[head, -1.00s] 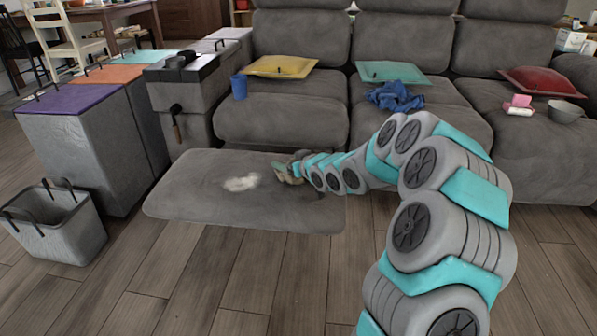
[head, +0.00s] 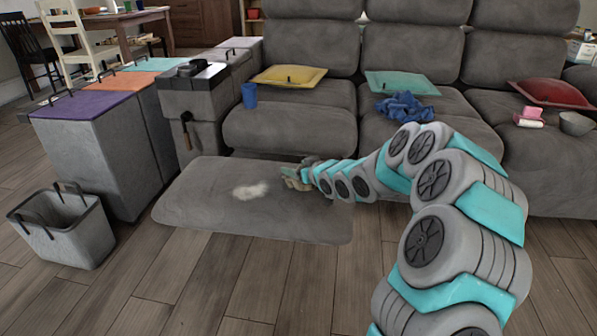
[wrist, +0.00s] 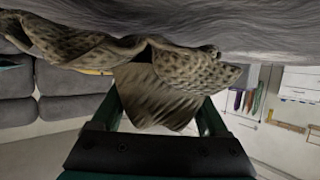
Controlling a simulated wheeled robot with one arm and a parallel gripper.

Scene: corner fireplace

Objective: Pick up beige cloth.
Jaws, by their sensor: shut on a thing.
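The beige cloth (head: 293,183) is at the right part of the grey extended footrest (head: 205,210), small and partly hidden by my gripper (head: 304,172) in the head view. In the wrist view the cloth (wrist: 90,62) is a patterned brown-beige fabric, bunched and folded between and around the fingers of my gripper (wrist: 157,80). My gripper is shut on it. Part of the cloth hangs in a pointed fold. A grey surface lies close against the cloth in the wrist view. I cannot tell whether the cloth is clear of the footrest.
A whitish patch (head: 250,191) lies on the footrest. The grey sofa (head: 290,130) stands behind, with a blue cloth (head: 404,107) and cushions on it. A grey basket (head: 62,228) and storage boxes (head: 95,150) stand at left. The wooden floor in front is clear.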

